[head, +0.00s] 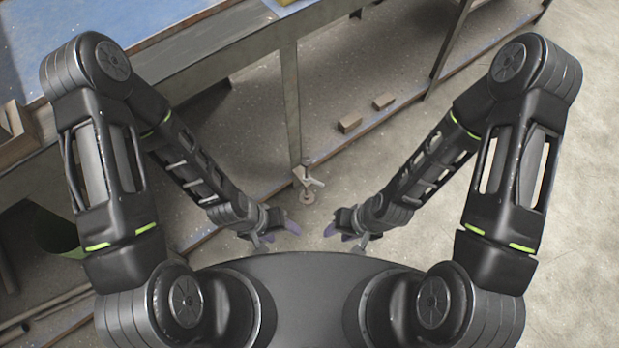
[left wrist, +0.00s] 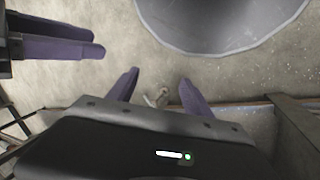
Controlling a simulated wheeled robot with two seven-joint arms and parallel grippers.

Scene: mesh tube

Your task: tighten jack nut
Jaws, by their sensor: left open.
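The jack (head: 308,182) stands at the foot of the bench leg, just ahead of my base. Its light metal nut, with projecting arms, shows near the top, above a small round foot on the floor. In the left wrist view the jack (left wrist: 157,97) appears small and partly hidden between my left fingers. My left gripper (head: 284,232) is open and empty, below and left of the jack, apart from it. Its purple fingers are spread in the wrist view (left wrist: 157,80). My right gripper (head: 337,232) is open and empty, below and right of the jack; its fingers also show in the wrist view (left wrist: 98,42).
The workbench (head: 110,20) with a blue top fills the upper left. Its metal leg (head: 290,105) comes down to the jack. A low rail (head: 345,145) runs along the floor. Two small wooden blocks (head: 349,124) lie behind it. The concrete floor (head: 580,150) at right is clear.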

